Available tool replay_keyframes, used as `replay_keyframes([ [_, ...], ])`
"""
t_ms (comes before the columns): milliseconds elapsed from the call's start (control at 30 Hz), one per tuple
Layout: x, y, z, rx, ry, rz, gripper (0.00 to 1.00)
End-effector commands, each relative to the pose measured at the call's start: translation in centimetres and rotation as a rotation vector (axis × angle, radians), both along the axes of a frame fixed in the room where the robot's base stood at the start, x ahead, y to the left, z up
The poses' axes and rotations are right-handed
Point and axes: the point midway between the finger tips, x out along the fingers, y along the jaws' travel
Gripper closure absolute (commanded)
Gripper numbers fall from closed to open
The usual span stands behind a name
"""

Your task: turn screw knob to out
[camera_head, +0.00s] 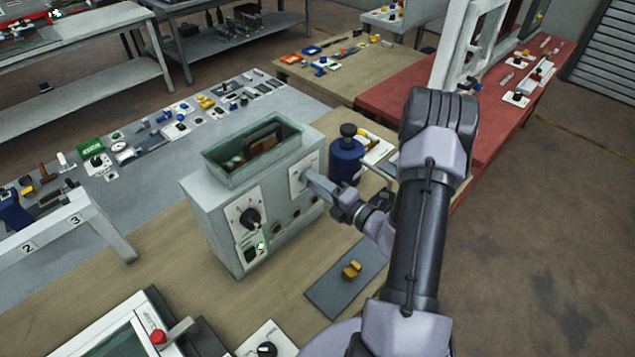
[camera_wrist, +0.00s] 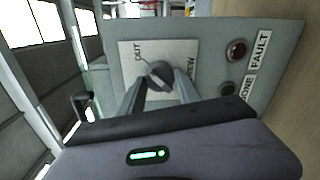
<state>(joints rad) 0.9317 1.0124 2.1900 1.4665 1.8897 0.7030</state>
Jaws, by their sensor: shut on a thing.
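The screw knob (camera_wrist: 158,70) is a dark round knob on a white plate (camera_wrist: 128,50) in the wrist view. The plate reads OUT on the left and a partly hidden word ending in EW on the right. My gripper (camera_wrist: 161,82) is shut on the knob, one finger on each side. I cannot tell exactly which way the knob points. In the head view my gripper (camera_head: 316,186) reaches the right part of the front of the grey control box (camera_head: 215,215), and hides the knob there.
The box front also has a black dial (camera_head: 250,218) and a lit switch (camera_head: 255,250). A blue cylinder with a black knob (camera_head: 346,158) stands close behind my gripper.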

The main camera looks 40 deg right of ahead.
Motion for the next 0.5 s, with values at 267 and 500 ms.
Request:
replay_keyframes([
  [267,-0.01,0.00,-0.02,0.002,0.000,0.000,1.00],
  [500,0.00,0.01,-0.01,0.001,0.000,0.000,0.39],
])
